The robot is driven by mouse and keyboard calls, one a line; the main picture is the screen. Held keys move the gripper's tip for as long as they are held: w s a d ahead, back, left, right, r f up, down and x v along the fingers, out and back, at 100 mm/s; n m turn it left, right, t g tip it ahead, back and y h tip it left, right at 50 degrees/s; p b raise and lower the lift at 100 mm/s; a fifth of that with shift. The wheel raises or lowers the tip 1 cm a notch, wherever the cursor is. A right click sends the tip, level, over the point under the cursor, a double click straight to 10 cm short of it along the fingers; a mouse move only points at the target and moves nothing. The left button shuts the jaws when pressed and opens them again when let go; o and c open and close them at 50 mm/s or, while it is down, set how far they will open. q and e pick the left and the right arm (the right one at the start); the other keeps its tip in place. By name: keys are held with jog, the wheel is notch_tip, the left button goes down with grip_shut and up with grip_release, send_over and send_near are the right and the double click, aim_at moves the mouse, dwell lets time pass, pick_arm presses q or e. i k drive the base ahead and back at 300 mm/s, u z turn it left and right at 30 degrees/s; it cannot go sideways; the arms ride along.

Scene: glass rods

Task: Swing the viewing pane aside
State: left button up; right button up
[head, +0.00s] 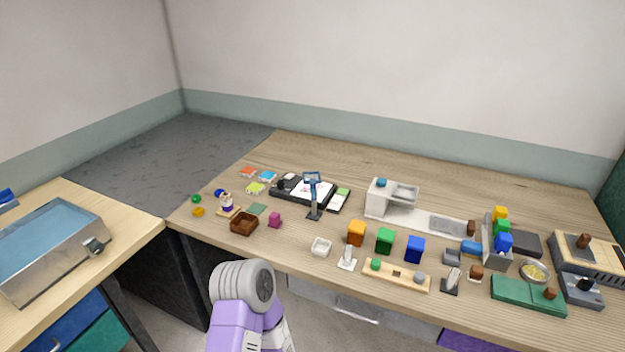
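A small blue-framed pane (312,179) stands upright on a dark post with a small foot, left of the table's middle. It looks like the viewing pane. It stands in front of a black tray (283,198) with a white sheet (302,191) on it and covers part of it from this view. How the pane is hinged is too small to tell. Neither of my grippers is in view. Only a purple and grey part of one of my arms shows at the bottom, left of centre.
A metal box with a blue top (50,240) is on the left table.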

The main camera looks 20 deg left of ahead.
aim_at(312, 182)
jog(key=u, duration=2.35)
jog(key=i, duration=1.6)
jog(key=z, duration=2.55)
